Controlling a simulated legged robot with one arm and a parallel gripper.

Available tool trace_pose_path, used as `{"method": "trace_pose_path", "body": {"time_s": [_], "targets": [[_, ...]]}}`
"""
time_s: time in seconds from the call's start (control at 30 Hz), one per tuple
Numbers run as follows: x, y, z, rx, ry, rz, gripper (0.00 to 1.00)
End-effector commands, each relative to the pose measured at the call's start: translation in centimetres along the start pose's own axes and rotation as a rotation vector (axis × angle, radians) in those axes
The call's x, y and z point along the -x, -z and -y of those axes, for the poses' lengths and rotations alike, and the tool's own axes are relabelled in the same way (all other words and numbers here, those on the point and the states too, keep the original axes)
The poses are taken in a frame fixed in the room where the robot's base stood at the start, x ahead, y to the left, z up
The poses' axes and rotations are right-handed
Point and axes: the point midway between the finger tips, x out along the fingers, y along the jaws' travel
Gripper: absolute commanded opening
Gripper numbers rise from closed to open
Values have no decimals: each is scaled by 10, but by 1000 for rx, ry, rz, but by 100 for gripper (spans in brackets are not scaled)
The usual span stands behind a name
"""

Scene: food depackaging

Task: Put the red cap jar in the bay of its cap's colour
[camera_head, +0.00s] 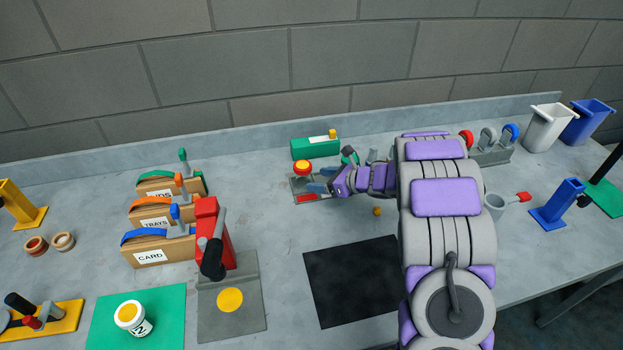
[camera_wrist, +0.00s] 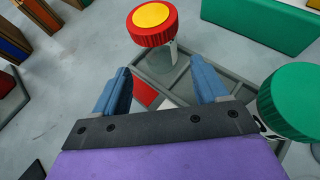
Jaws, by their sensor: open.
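The red cap jar (camera_head: 302,167) has a red cap with a yellow disc on top. It stands at the far side of the grey divided tray (camera_head: 291,184), and in the wrist view the jar (camera_wrist: 152,24) is just beyond my fingertips. I cannot tell whether its base is inside a compartment. The tray has a red bay (camera_head: 307,198), which shows between my fingers in the wrist view (camera_wrist: 144,92). My gripper (camera_head: 318,187) is open and empty over the tray, its blue fingers apart in the wrist view (camera_wrist: 162,84).
A green cap jar (camera_wrist: 292,98) is close to the right of my gripper. A green box (camera_head: 314,148) stands behind the tray. A black mat (camera_head: 350,280) lies in front. Cardboard boxes (camera_head: 160,250) and a red press (camera_head: 208,225) stand to the left, with bare table between.

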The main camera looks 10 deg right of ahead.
Motion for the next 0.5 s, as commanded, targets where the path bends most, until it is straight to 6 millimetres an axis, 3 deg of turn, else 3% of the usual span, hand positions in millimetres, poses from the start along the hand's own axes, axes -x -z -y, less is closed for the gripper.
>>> {"method": "trace_pose_path", "body": {"time_s": [0.2, 0.5], "targets": [[44, 0, 2, 1, 3, -2, 73], [69, 0, 1, 0, 1, -1, 73]]}}
